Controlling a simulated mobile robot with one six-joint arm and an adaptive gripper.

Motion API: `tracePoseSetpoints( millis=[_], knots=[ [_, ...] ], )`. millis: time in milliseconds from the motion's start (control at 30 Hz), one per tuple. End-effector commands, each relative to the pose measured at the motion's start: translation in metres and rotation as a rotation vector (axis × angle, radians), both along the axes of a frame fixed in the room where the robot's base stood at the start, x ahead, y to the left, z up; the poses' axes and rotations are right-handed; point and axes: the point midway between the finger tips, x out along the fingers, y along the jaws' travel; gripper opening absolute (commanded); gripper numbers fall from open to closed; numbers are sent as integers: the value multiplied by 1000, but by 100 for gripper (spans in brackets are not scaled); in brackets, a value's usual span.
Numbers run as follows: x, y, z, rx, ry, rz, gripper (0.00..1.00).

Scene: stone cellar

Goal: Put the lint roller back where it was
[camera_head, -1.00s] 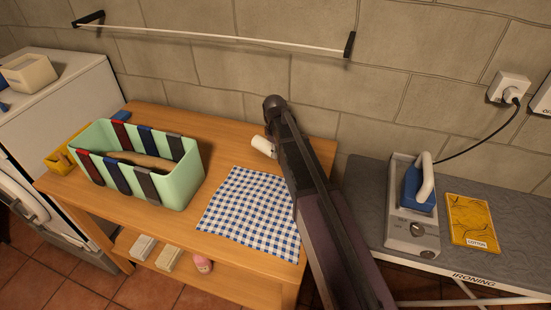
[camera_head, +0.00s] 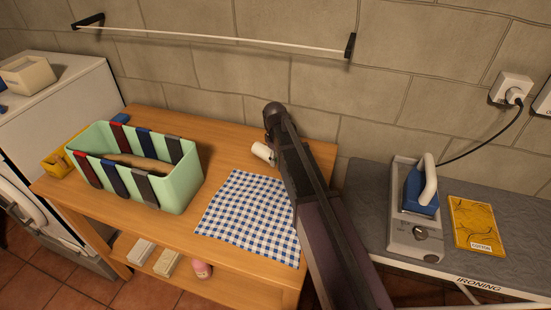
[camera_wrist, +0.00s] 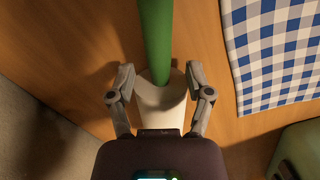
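The lint roller has a white roll (camera_wrist: 160,108) and a green handle (camera_wrist: 158,35), seen in the wrist view. In the head view only the end of its white roll (camera_head: 263,152) shows, at the back right of the wooden table (camera_head: 215,145); my arm hides the rest. My gripper (camera_wrist: 160,75) has one finger on each side of the white roll, with the fingertips against its edges; it looks shut on it. The roll is at or just above the table top; I cannot tell if it touches the wood.
A blue-checked cloth (camera_head: 250,215) lies in front of the roller. A mint caddy (camera_head: 175,190) with dark and red straps stands at the left. The stone wall (camera_head: 210,70) is close behind. An iron (camera_head: 420,190) and yellow packet (camera_head: 477,222) are on the ironing board (camera_head: 365,190) at right.

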Motion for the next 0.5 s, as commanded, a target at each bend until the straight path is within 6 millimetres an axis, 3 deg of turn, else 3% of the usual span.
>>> tracePoseSetpoints(
  millis=[500],
  knots=[
    [0,0,6,0,0,0,68]
  ],
)
